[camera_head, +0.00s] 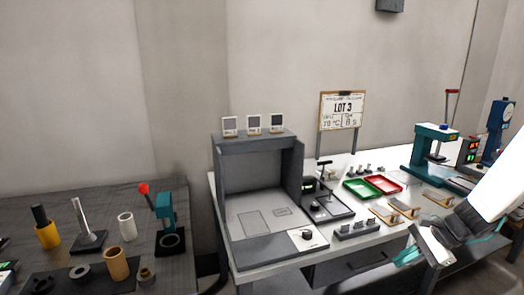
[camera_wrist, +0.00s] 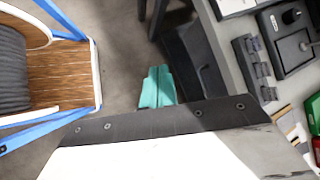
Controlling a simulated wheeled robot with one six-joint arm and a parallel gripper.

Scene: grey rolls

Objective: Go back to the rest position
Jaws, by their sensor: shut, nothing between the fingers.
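My gripper (camera_wrist: 157,88) shows in the wrist view as teal fingers close together with nothing between them. They hang over the grey floor, beside the front of the workbench. In the head view my gripper (camera_head: 407,257) is at the lower right, in front of the bench's near edge, at the end of my white arm. Part of it is hidden by the dark wrist parts. A grey roll (camera_wrist: 12,70) lies on a wooden board (camera_wrist: 65,75) in a blue frame at the left of the wrist view, apart from my gripper.
The white bench holds an open grey booth (camera_head: 262,180), a green tray (camera_head: 361,189), a red tray (camera_head: 383,184) and a teal press (camera_head: 432,150). A dark table (camera_head: 100,195) at left carries several cylinders and a red-knobbed press. Bare floor shows below my gripper.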

